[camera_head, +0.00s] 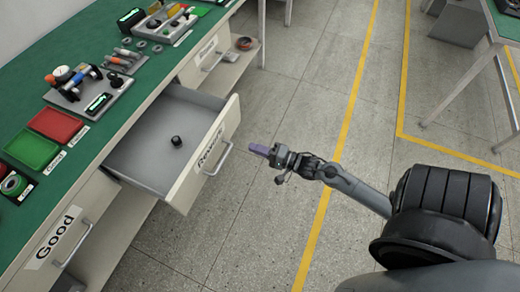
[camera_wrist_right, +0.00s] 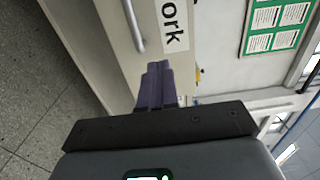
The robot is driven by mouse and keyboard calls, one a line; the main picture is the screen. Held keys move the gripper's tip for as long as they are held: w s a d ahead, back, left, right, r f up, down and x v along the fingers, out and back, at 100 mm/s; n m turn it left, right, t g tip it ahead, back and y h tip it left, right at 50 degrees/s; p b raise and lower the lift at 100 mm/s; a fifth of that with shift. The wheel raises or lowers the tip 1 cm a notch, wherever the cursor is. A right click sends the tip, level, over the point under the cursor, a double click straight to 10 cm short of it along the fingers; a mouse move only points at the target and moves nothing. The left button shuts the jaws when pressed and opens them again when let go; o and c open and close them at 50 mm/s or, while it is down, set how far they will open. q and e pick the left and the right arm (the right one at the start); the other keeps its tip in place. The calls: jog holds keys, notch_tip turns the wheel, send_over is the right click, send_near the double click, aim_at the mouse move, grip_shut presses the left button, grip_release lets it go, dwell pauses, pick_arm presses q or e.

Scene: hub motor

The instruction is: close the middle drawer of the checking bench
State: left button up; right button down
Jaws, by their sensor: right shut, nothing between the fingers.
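The middle drawer (camera_head: 186,190) of the checking bench (camera_head: 150,88) is pulled out. Its front carries a "Rework" label and a bar handle (camera_head: 221,160). A small dark round part (camera_head: 176,141) lies inside on the drawer floor. My right gripper (camera_head: 258,149) is shut and empty, in front of the drawer and to the right of its handle, with a visible gap in the head view. In the right wrist view the purple fingers (camera_wrist_right: 155,85) point towards the drawer front (camera_wrist_right: 118,45), near its handle (camera_wrist_right: 134,25) and label. My left gripper is not in view.
The drawer labelled "Good" (camera_head: 40,262) and the far drawer (camera_head: 203,62) look shut. The green bench top holds fixtures, a red tray (camera_head: 55,124) and a green tray (camera_head: 32,147). The floor to the drawer's right is clear, with yellow lines. Another table (camera_head: 505,25) stands far right.

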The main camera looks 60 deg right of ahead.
jog(key=b, duration=0.3)
send_near(221, 136)
jog(key=w, duration=0.2)
jog(key=w+a, duration=0.1)
jog(key=w, duration=0.2)
jog(key=shift+f, duration=0.1)
jog(key=shift+w+a+b, duration=0.1)
jog(key=shift+w+b, duration=0.4)
jog(key=shift+w, duration=0.3)
jog(key=shift+w, duration=0.1)
